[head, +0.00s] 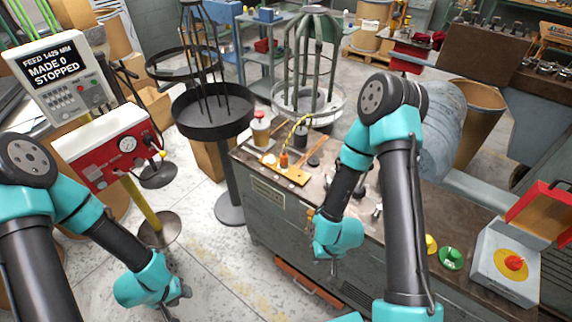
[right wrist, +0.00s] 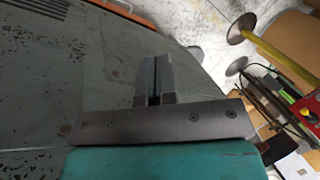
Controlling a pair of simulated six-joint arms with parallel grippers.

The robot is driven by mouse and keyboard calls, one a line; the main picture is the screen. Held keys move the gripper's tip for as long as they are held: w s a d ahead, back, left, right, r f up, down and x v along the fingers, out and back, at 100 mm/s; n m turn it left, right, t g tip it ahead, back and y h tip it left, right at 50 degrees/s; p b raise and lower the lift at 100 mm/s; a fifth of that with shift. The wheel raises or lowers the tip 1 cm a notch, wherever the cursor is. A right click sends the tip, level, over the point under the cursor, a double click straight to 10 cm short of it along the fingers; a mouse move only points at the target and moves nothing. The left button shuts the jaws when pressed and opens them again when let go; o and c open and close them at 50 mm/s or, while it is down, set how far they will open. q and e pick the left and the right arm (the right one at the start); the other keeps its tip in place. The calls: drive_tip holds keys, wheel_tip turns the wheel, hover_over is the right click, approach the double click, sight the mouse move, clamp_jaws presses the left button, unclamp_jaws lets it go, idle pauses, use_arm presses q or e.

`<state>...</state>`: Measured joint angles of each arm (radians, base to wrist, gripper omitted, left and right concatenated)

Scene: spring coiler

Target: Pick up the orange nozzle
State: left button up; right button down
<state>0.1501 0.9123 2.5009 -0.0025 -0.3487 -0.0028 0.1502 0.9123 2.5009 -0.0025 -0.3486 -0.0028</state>
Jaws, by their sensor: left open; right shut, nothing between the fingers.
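The orange nozzle (head: 284,159) stands on a wooden board on the workbench (head: 330,165), with a yellow coiled hose rising from it. My left gripper (head: 178,300) is open and empty, low over the floor at the bottom left, well away from the nozzle. My right gripper (head: 334,266) hangs in front of the bench's front edge, below and right of the nozzle. In the right wrist view its fingers (right wrist: 155,78) are closed together with nothing between them. The nozzle is not seen in the right wrist view.
A red control box (head: 105,145) and display stand at left. A red-button box (head: 508,265) sits at the bench's right end. An orange drawer (head: 308,284) protrudes below.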

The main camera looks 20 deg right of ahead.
idle(0.4)
drive_tip(key=c, duration=0.7)
unclamp_jaws()
drive_tip(key=shift+c, duration=0.2)
